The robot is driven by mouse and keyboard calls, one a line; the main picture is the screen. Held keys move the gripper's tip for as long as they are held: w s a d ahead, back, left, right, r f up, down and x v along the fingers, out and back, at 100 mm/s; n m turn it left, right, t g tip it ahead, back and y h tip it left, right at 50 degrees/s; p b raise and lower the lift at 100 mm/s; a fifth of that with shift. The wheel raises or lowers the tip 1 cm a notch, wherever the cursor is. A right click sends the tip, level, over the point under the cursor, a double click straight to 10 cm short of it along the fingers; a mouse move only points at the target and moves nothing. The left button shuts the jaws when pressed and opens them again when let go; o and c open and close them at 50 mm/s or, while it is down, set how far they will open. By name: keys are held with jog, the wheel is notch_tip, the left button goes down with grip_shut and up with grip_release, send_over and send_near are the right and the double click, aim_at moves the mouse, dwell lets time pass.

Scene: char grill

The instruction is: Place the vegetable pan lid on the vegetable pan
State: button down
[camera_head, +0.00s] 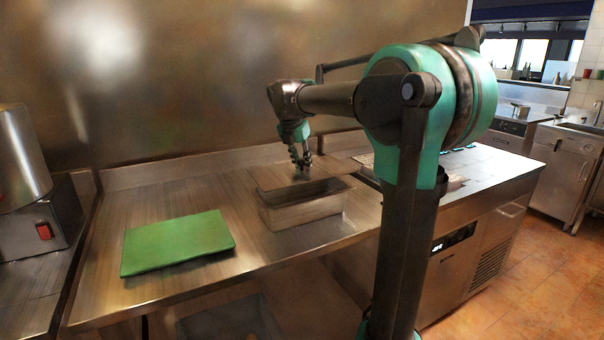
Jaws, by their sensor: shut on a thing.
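The vegetable pan (303,213) is a rectangular steel pan standing on the steel counter, in the middle of the head view. The vegetable pan lid (322,171) is a flat metal sheet just over the pan's top. My gripper (303,170) points down from above and is shut on the lid near its middle. The lid looks level or slightly tilted, and a dark strip shows between it and the pan's near rim. I cannot tell whether the lid touches the rim. The lid's grip point is partly hidden by the fingers.
A green cutting board (178,243) lies on the counter (125,210) to the left of the pan. A metal appliance with a red switch (44,231) stands at the far left. The steel back wall (200,80) rises behind. A grill surface lies to the right, partly hidden by my arm.

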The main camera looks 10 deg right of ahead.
aim_at(302, 170)
jog(key=shift+f, duration=1.95)
jog(key=shift+f, duration=0.4)
jog(key=shift+f, duration=0.2)
jog(key=c, duration=1.3)
grip_release()
jog(key=shift+r, duration=0.15)
jog(key=shift+r, duration=0.35)
jog(key=v, duration=1.2)
jog(key=shift+r, duration=0.2)
